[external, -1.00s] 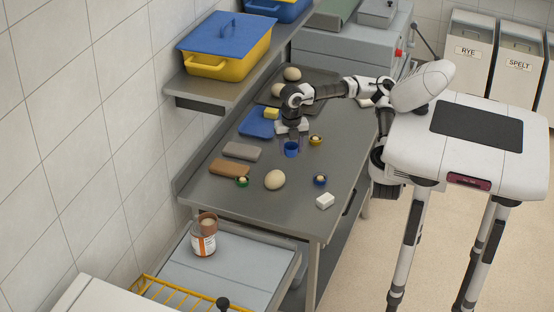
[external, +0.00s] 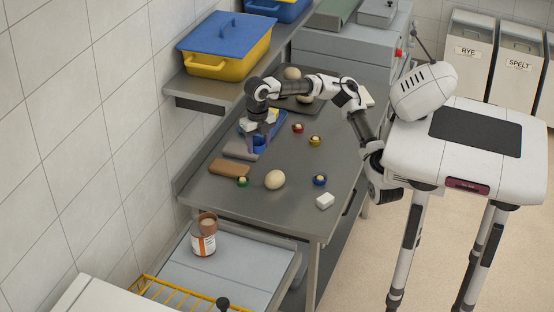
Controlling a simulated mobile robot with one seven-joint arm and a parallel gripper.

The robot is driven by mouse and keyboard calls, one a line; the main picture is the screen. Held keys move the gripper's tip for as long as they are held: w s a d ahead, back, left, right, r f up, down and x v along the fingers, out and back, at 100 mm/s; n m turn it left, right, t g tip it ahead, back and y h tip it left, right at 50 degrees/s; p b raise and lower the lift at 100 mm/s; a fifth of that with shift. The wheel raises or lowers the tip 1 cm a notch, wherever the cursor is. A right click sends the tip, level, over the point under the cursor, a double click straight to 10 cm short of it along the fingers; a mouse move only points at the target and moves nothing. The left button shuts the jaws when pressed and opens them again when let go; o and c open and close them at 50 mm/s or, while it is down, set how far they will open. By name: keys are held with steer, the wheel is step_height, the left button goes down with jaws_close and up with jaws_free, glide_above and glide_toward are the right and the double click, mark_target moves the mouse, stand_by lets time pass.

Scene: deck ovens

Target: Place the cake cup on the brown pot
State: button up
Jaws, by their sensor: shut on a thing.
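My gripper (external: 259,148) points down over the left part of the steel table, near the wall side. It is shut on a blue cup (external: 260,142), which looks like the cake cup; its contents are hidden. The grey block lies just below and beside it; I cannot tell whether they touch. A brown pot-like vessel (external: 207,219) with a pale inside shows on the lower grey surface in front of the table, at or on a white-labelled jar (external: 204,243). Whether the two are one piece is unclear.
Small cups in red (external: 297,128), yellow (external: 315,141), green (external: 242,181) and dark blue (external: 320,180) stand on the table.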

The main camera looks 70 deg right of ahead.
steer(key=w+a+r+n+b, duration=0.1)
steer(key=w+a+r+n, duration=0.2)
steer(key=a, duration=0.8)
steer(key=m+b, duration=0.1)
steer(key=m, duration=0.4)
glide_above(208, 219)
step_height(208, 219, down, 19)
steer(key=shift+f+p, duration=0.2)
steer(key=shift+p, duration=0.3)
steer(key=o, duration=0.9)
steer(key=shift+o, duration=0.2)
step_height(208, 219, up, 12)
steer(key=b, duration=0.2)
steer(key=shift+r, duration=0.2)
